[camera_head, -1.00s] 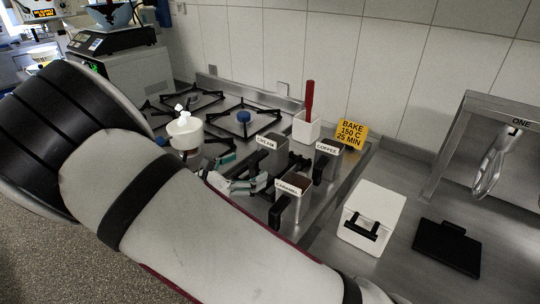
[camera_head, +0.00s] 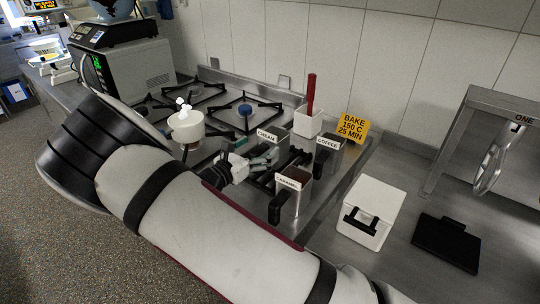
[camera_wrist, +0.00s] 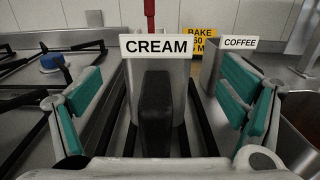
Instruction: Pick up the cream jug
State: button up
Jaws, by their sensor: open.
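The cream jug (camera_wrist: 180,85) is a grey metal container with a white CREAM label and a black handle (camera_wrist: 156,115) facing the wrist camera. It stands upright on the steel hob, and in the head view the jug (camera_head: 281,147) is partly hidden behind my gripper. My gripper (camera_head: 262,158) is open in front of it. In the wrist view, the green-padded fingers of my gripper (camera_wrist: 162,85) are spread wide, one on each side of the handle. They look apart from the jug.
The coffee jug (camera_head: 326,153) stands right of the cream jug, and the caramel jug (camera_head: 292,190) nearer the front. A white pot (camera_head: 185,127) sits on the left. A white holder (camera_head: 308,122) with a red-handled tool and a yellow sign (camera_head: 353,128) stand behind.

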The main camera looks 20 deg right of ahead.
aim_at(266, 142)
jog(key=x, duration=0.4)
jog(key=shift+w+d+f, duration=0.15)
jog(key=shift+w+f, duration=0.05)
jog(key=shift+w, duration=0.1)
jog(key=c, duration=2)
